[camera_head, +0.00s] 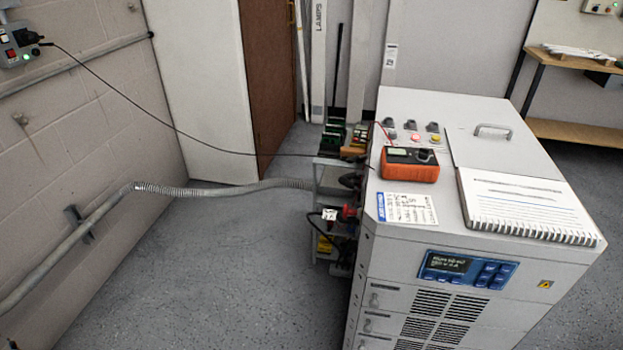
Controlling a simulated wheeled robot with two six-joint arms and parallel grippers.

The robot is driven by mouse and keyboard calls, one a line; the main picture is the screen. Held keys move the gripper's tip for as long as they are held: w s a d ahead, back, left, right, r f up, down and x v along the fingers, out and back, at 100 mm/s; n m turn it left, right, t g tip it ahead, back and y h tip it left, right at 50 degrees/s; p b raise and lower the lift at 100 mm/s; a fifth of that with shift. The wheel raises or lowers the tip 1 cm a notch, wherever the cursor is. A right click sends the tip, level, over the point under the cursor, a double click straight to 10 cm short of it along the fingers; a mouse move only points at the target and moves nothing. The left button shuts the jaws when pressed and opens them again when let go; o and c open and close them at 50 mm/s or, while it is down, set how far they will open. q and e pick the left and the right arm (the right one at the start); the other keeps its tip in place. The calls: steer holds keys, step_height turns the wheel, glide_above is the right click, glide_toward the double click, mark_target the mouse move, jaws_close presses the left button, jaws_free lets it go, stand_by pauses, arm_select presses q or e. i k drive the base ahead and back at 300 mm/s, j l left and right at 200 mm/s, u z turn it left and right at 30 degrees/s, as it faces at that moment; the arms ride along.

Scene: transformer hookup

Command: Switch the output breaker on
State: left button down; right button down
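A large light-grey cabinet (400,238) stands at the right, with a blue display panel (466,270) showing lit text on its front face. Three small dark controls (411,124) sit along its top rear, with a lit red lamp (414,138) by them. I cannot tell which part is the output breaker. An open side shelf (327,185) on the cabinet's left holds wiring, a red part (348,212) and a yellow part (326,244); its inside is partly hidden. Neither of my grippers is in view.
An orange multimeter (409,172), a printed card (407,208) and a spiral notebook (528,205) lie on the cabinet top. A black cable hangs from the wall box (18,48) to the cabinet. A grey conduit (225,188) crosses low at left. The floor (215,270) left of the cabinet is clear.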

mark_target(353, 175)
steer(key=i+j, duration=0.25)
steer(key=j, duration=0.15)
steer(key=i+j, duration=0.55)
steer(key=j, duration=0.2)
steer(key=i, duration=0.35)
